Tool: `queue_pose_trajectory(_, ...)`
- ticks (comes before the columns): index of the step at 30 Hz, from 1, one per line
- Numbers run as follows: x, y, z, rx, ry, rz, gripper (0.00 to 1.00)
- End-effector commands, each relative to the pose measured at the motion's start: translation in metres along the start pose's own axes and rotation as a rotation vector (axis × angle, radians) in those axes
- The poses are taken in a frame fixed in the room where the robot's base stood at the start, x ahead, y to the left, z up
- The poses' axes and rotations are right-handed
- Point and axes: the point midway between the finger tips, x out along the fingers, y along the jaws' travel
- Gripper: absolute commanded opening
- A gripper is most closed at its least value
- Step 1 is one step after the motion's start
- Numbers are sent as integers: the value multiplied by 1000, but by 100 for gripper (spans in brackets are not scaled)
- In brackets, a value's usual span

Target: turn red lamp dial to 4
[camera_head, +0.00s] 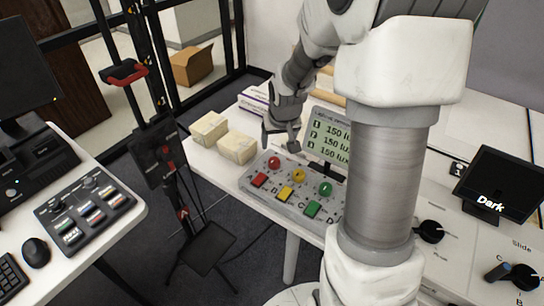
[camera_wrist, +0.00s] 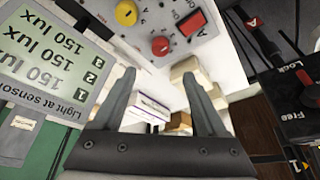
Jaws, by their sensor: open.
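The red lamp dial (camera_head: 274,162) is a round red knob at the back left of the grey control panel (camera_head: 246,184). It also shows in the wrist view (camera_wrist: 160,46), beyond the gap between my fingertips. A red square button (camera_head: 259,180) lies in front of it. A yellow dial (camera_head: 299,175) and a green dial (camera_head: 325,188) stand to its right. My gripper (camera_head: 280,146) is open and empty, above and behind the red dial and apart from it. Its two fingers frame the wrist view (camera_wrist: 158,75). The dial's setting is too small to read.
A light sensor display (camera_head: 328,136) reading 150 lux stands behind the panel, close to my gripper. Two cream boxes (camera_head: 237,147) lie left of the panel. A white-and-purple box (camera_head: 252,103) lies farther back. A screen reading "Dark" (camera_head: 506,184) stands at right.

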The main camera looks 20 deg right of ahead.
Motion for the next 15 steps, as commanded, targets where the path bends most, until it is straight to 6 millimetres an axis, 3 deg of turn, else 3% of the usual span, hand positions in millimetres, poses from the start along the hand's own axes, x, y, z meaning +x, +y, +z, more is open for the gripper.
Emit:
queue_pose_trajectory(3, 27, -1, 2, -1, -4, -1, 75)
queue_pose_trajectory(15, 100, -1, 2, -2, -2, -1, 75)
